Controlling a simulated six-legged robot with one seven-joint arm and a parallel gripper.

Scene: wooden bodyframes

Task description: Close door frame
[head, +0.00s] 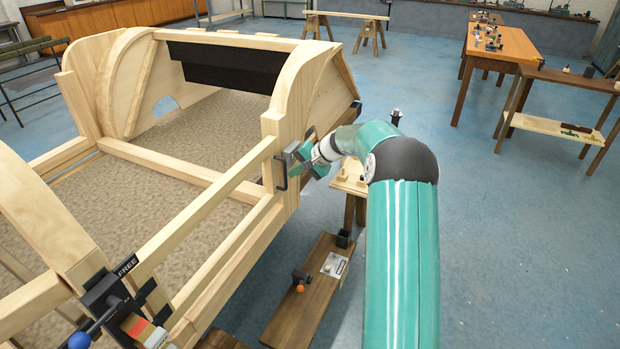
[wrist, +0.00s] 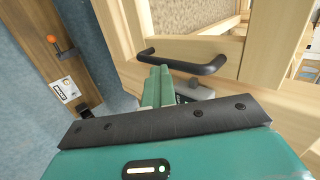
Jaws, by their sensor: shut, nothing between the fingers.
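The door frame (head: 208,207) is a pale wooden frame of long rails along the near side of the wooden body. Its black bar handle (head: 281,174) is at the far end, beside the curved post; the handle also shows in the wrist view (wrist: 205,69). My gripper (head: 297,160) is at the handle, its fingers shut and empty. In the wrist view the shut fingertips (wrist: 157,72) overlap the handle's bar; I cannot tell whether they touch it. I cannot tell how far the door frame stands open.
A black latch (head: 105,292) with a "FREE" label and a blue ball is at the near post. A low brown plank (head: 305,290) with an orange knob lies below the handle. Wooden tables (head: 505,45) stand at the back right.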

